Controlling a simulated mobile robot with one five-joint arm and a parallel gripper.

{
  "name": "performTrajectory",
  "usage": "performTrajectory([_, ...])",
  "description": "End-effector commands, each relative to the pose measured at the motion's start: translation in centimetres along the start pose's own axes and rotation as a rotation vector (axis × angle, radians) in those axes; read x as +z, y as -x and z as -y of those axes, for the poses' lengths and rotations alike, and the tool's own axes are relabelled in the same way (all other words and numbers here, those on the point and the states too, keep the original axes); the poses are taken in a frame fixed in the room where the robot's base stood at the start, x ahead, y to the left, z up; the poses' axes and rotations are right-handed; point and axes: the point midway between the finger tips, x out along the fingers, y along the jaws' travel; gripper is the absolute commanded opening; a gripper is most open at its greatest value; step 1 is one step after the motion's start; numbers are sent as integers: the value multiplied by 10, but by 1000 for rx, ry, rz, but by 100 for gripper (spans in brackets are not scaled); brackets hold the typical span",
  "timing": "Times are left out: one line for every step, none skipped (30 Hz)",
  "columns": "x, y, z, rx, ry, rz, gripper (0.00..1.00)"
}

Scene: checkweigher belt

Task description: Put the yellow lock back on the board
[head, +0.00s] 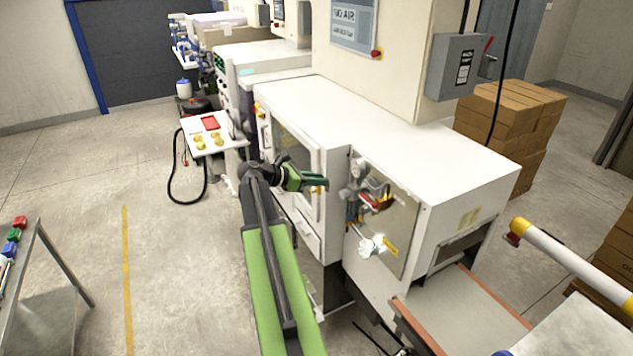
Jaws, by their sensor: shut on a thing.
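My gripper (318,183) is at the end of my arm, in front of the white machine's glazed door. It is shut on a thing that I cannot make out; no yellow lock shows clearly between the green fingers. The small items are too blurred to tell apart. A gap shows between my gripper and the panel.
A metal cart (50,290) at the left bears small red, green and blue objects (14,236). A white control panel (210,134) with a hanging black cable stands beyond my gripper. A belt (455,310) lies at lower right.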

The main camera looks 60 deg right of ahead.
Motion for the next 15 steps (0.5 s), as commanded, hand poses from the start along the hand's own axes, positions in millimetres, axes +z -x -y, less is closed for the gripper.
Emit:
performTrajectory([0,0,0,0,0,1,0])
performTrajectory([0,0,0,0,0,1,0])
performTrajectory([0,0,0,0,0,1,0])
performTrajectory([0,0,0,0,0,1,0])
performTrajectory([0,0,0,0,0,1,0])
performTrajectory([0,1,0,0,0,1,0])
performTrajectory([-1,2,0,0,0,1,0])
performTrajectory([-2,4,0,1,0,1,0])
performTrajectory([-3,7,0,1,0,1,0])
performTrajectory([-4,10,0,2,1,1,0])
performTrajectory([-5,13,0,2,1,1,0])
performTrajectory([-7,17,0,2,1,0,0])
performTrajectory([-8,19,0,1,0,0,0])
performTrajectory([-9,22,0,1,0,0,0])
performTrajectory([-10,25,0,1,0,1,0])
